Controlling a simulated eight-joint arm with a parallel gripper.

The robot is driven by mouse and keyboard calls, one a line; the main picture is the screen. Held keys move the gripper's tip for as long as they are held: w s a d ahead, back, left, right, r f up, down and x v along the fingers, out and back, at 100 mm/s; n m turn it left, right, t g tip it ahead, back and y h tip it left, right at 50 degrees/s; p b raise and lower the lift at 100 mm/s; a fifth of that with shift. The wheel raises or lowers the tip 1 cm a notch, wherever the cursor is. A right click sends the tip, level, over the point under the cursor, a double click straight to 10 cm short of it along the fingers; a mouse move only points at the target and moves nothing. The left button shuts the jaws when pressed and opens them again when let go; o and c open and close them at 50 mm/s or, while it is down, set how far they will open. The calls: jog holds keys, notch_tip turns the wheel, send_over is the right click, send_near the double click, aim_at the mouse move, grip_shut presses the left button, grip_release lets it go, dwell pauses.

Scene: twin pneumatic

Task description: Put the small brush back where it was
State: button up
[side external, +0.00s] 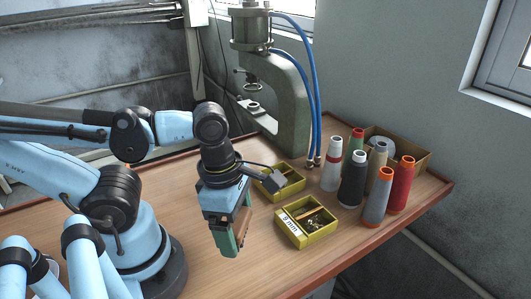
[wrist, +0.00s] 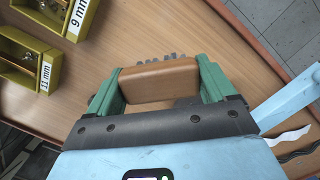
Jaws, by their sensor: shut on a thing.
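The small brush (wrist: 158,82) has a brown wooden block and a row of grey bristles along its far side. My gripper (wrist: 161,88) is shut on the block, one green finger at each end, in the wrist view. In the side external view my gripper (side external: 231,240) points down over the left front part of the table, left of the yellow bins. The brush is mostly hidden by the fingers there. The brush appears held above the wood; its exact height is hard to tell.
A yellow bin marked 9 mm (side external: 320,234) and another yellow bin (side external: 299,184) stand right of my gripper. Several thread spools (side external: 352,180) and a cardboard box (side external: 418,160) stand farther right. A press (side external: 290,105) with blue hoses stands behind. The front tabletop is bare.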

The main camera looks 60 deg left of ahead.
jog(key=w+a+f, duration=0.1)
jog(key=a, duration=0.1)
jog(key=w+a+f, duration=0.1)
jog(key=a+f, duration=0.1)
jog(key=w+a+f, duration=0.1)
jog(key=a, duration=0.1)
jog(key=shift+w+f, duration=0.15)
jog(key=shift+w, duration=0.2)
jog(key=shift+f, duration=2)
jog(key=shift+f, duration=0.2)
jog(key=o, duration=1)
jog(key=shift+r, duration=0.15)
jog(key=shift+s+a+r, duration=0.5)
jog(key=shift+a+r, duration=0.05)
jog(key=shift+r, duration=5.4)
jog(key=w+m+t, duration=0.2)
jog(key=w+m, duration=0.1)
jog(key=m, duration=0.6)
jog(key=w+r+m+t, duration=0.1)
jog(key=w+m+t, duration=0.1)
jog(key=m, duration=0.7)
jog(key=w+m+t+y, duration=0.1)
jog(key=w+m, duration=0.3)
jog(key=m, duration=0.5)
jog(key=shift+w+d+r+t, duration=0.2)
jog(key=shift+d+t, duration=0.2)
jog(key=shift+t, duration=0.2)
